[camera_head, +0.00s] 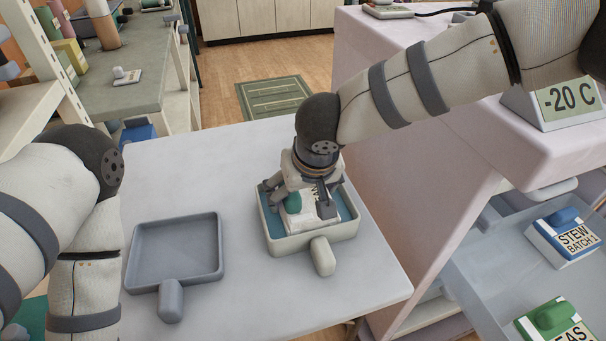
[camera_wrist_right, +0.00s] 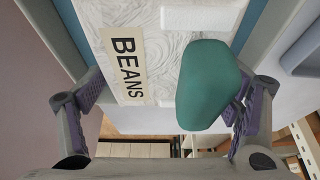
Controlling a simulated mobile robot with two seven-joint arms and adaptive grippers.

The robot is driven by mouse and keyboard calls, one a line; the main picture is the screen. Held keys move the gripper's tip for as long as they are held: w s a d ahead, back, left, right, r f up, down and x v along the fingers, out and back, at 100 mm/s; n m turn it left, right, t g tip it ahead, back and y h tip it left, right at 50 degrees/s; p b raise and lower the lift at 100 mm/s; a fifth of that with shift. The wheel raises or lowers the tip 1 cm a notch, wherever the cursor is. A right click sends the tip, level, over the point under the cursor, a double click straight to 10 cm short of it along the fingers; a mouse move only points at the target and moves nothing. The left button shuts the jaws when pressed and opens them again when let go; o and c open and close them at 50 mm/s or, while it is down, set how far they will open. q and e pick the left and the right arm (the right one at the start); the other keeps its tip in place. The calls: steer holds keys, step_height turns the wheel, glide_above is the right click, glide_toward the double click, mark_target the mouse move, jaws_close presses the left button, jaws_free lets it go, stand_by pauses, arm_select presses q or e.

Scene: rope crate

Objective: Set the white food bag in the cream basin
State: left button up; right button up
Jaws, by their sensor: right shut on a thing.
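The white food bag (camera_head: 297,221) has a green knob on top and a label that reads BEANS in the right wrist view (camera_wrist_right: 165,65). It is within the walls of the cream basin (camera_head: 287,246), which has a blue inside and a rounded handle at the front. My right gripper (camera_head: 300,200) points down into the basin and is shut on the bag, its fingers on either side of the green knob. Whether the bag's underside touches the basin floor is hidden. My left arm is at the left edge; its gripper is out of view.
An empty grey tray (camera_head: 173,252) with a handle stands left of the basin on the pale table (camera_head: 250,300). At right, an open drawer holds a blue-and-white pack (camera_head: 563,240) marked STEW and a green one (camera_head: 552,320). A sign (camera_head: 560,103) reads -20 C.

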mark_target(311, 211)
steer(key=shift+f, duration=0.45)
steer(key=shift+f, duration=0.45)
steer(key=o, duration=1.3)
steer(key=shift+o, duration=0.2)
steer(key=v, duration=1.2)
